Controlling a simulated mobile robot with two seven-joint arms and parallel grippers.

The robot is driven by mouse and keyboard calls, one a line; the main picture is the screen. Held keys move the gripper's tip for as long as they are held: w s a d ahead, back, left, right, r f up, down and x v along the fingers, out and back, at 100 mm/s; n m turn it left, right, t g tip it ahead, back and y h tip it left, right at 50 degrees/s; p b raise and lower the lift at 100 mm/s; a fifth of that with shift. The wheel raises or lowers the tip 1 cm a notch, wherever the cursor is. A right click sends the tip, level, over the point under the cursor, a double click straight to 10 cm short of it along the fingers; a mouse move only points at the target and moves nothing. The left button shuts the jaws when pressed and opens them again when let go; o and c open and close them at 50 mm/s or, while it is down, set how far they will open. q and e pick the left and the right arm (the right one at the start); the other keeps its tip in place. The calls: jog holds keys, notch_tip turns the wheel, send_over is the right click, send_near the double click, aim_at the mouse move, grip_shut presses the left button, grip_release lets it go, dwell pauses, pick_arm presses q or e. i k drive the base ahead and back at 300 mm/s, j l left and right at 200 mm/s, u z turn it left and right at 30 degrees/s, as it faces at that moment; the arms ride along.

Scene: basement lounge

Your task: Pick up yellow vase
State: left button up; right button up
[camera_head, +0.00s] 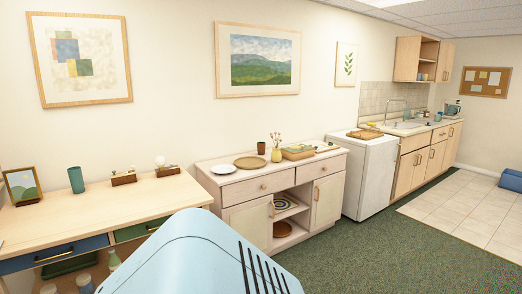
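A small yellow vase (276,155) stands upright on top of the pale wooden sideboard (240,190), near the wall. Thin stems with small pinkish flowers (277,139) rise from it. It stands between a brown cup on its left and a wooden tray or box on its right. Neither my left nor my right gripper shows in the head view, and nothing touches the vase.
A white plate (223,168), a tan round plate (249,162) and a brown cup (261,148) are left of the vase. A wooden desk (100,200) stands at the left. A white fridge (369,175) stands right of the sideboard. Green carpet (370,250) in front is clear.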

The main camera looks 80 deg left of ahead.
aim_at(276, 154)
jog(key=u, duration=2.5)
